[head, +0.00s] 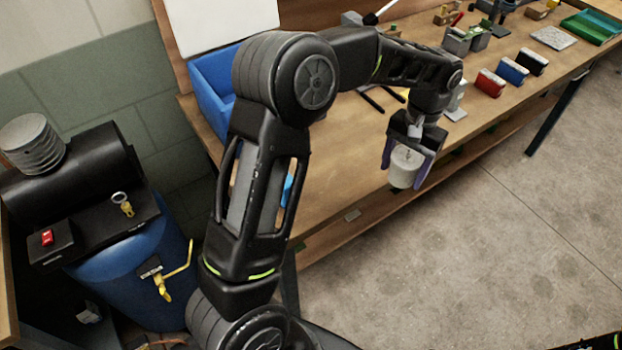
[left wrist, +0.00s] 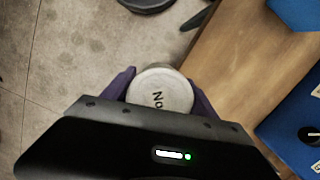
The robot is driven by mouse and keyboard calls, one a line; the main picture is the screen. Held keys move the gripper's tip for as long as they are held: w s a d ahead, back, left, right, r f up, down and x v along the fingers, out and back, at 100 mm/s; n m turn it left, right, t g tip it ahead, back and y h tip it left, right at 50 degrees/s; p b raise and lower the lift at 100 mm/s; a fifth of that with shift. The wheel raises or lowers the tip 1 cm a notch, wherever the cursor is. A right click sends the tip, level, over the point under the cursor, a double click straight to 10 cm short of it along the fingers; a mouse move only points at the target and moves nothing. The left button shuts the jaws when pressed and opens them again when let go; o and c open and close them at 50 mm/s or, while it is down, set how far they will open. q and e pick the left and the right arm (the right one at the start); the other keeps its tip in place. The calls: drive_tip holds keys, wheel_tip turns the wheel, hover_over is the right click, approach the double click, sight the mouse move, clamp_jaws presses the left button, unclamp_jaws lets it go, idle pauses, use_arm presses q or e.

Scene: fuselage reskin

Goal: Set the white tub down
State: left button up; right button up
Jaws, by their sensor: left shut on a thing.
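The white tub (head: 405,167) is a small round container, held between the purple fingertips of my left gripper (head: 407,163). In the head view it hangs at the front edge of the wooden workbench (head: 335,190). In the left wrist view the tub's pale round lid (left wrist: 161,91) shows part of some dark lettering. The purple fingers (left wrist: 160,90) press on both sides of it, and the bench top (left wrist: 235,65) lies to its right. The tub's underside is hidden, and I cannot tell its height over the bench. My right gripper is not in view.
Red (head: 490,82), blue (head: 512,71) and black (head: 532,61) boxes stand in a row on the bench. A blue bin (head: 213,88) is at its back left. A blue compressor tank (head: 130,265) stands at left. Concrete floor (head: 480,250) is open in front.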

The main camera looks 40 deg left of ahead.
use_arm(q)
drive_tip(key=shift+a, duration=0.15)
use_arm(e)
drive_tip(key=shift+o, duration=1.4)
use_arm(q)
drive_tip(key=shift+a+r+m, duration=0.1)
drive_tip(key=shift+a+m, duration=0.25)
drive_tip(key=shift+m, duration=0.05)
use_arm(e)
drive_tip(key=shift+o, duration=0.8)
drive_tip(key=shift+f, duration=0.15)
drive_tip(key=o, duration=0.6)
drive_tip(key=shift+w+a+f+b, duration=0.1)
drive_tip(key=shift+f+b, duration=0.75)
drive_tip(key=shift+b, duration=0.25)
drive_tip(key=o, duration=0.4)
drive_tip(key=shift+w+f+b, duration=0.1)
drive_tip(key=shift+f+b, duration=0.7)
drive_tip(key=shift+b, duration=0.15)
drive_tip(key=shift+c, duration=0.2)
use_arm(q)
drive_tip(key=s+a+r+m, duration=0.2)
drive_tip(key=a+m, duration=0.6)
drive_tip(key=s+a+r+m+t+y, duration=0.1)
drive_tip(key=s+a+r+m, duration=0.1)
drive_tip(key=a+m, duration=0.6)
drive_tip(key=shift+a+r+m, duration=0.2)
drive_tip(key=shift+a+m, duration=0.15)
drive_tip(key=shift+m, duration=0.15)
